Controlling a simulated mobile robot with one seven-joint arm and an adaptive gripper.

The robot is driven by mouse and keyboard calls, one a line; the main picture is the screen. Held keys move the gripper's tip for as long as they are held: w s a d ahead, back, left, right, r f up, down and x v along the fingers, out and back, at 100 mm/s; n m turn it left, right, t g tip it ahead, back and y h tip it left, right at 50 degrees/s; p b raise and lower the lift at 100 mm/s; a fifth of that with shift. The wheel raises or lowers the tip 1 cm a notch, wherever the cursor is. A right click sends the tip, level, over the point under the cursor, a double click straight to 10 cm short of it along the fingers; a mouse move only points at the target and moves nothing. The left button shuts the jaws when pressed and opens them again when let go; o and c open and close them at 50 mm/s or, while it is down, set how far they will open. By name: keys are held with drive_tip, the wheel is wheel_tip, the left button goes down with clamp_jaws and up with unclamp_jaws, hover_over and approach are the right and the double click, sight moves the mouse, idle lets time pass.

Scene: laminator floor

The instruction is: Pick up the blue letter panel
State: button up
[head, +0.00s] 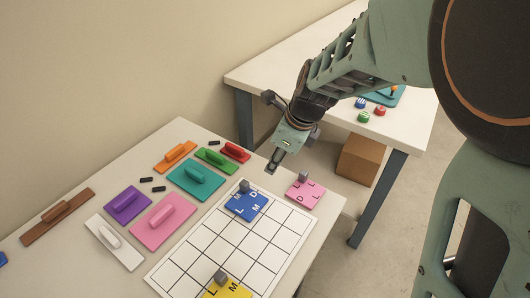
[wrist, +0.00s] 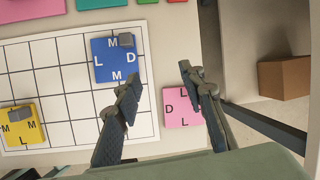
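The blue letter panel (head: 243,207) lies on the far end of a white grid board, with a small grey knob on top. It also shows in the wrist view (wrist: 105,72), at upper left, with letters M, D and L. My gripper (head: 274,162) is above the table's far edge in the head view, apart from the panel. In the wrist view my gripper (wrist: 158,85) has its two fingers spread, with nothing between them. The blue panel is beyond the left fingertip, and the gap is over bare table between the blue and pink panels.
A pink letter panel (head: 305,193) lies beside the white grid board (head: 187,260); a yellow letter panel (head: 232,290) is on its near end. Several coloured handled plates, such as a teal one (head: 182,181), lie to the left. Another table (head: 285,72) and a cardboard box (head: 361,160) stand behind.

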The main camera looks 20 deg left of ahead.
drive_tip(key=s+a+f+m+g, duration=0.1)
drive_tip(key=s+a+m, duration=0.1)
drive_tip(key=s+a, duration=0.15)
drive_tip(key=b, duration=0.1)
hover_over(247, 184)
drive_tip(key=d, duration=0.2)
drive_tip(key=shift+y, duration=0.4)
drive_tip(key=f, duration=0.4)
drive_tip(key=shift+s+f, duration=0.3)
drive_tip(key=shift+s, duration=0.05)
drive_tip(key=b+x, duration=0.1)
drive_tip(key=x, duration=0.4)
drive_tip(key=shift+d+f+b, duration=0.1)
drive_tip(key=shift+f+b, duration=0.05)
drive_tip(key=shift+b, duration=0.25)
drive_tip(key=shift+a+f, duration=0.25)
drive_tip(key=shift+f, duration=0.1)
drive_tip(key=shift+c, duration=0.4)
clamp_jaws()
